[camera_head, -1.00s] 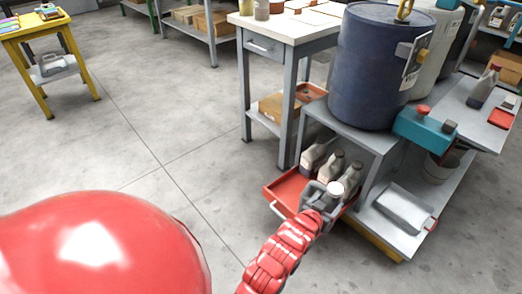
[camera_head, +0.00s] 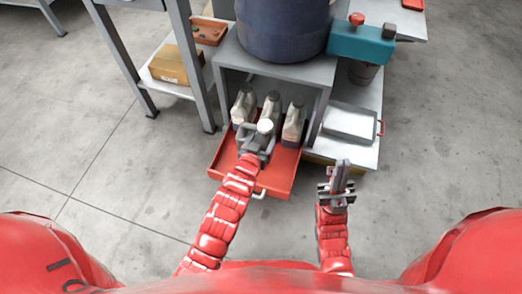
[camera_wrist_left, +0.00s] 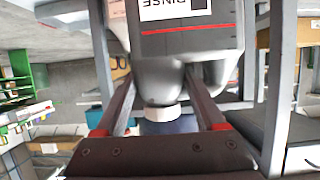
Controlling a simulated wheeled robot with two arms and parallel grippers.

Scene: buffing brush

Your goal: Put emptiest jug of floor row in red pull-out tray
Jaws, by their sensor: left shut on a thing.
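The red pull-out tray (camera_head: 276,182) is drawn out from under the grey bench. Several jugs are at it: a left jug (camera_head: 242,104), a middle jug (camera_head: 271,104) and a right jug (camera_head: 294,122) stand in a row toward its back. My left gripper (camera_head: 254,143) is shut on a grey jug with a white cap (camera_head: 265,126), in front of that row and over the tray. In the left wrist view the held jug (camera_wrist_left: 185,60) shows a RINSE label upside down between the fingers. Whether its base touches the tray is hidden. My right gripper (camera_head: 338,182) is empty, right of the tray.
A blue drum (camera_head: 283,28) and a teal box (camera_head: 360,44) are above the tray. A white-grey bin (camera_head: 351,122) lies on the low shelf to the right. A cardboard box (camera_head: 176,64) sits on the left shelf. The floor at left is clear.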

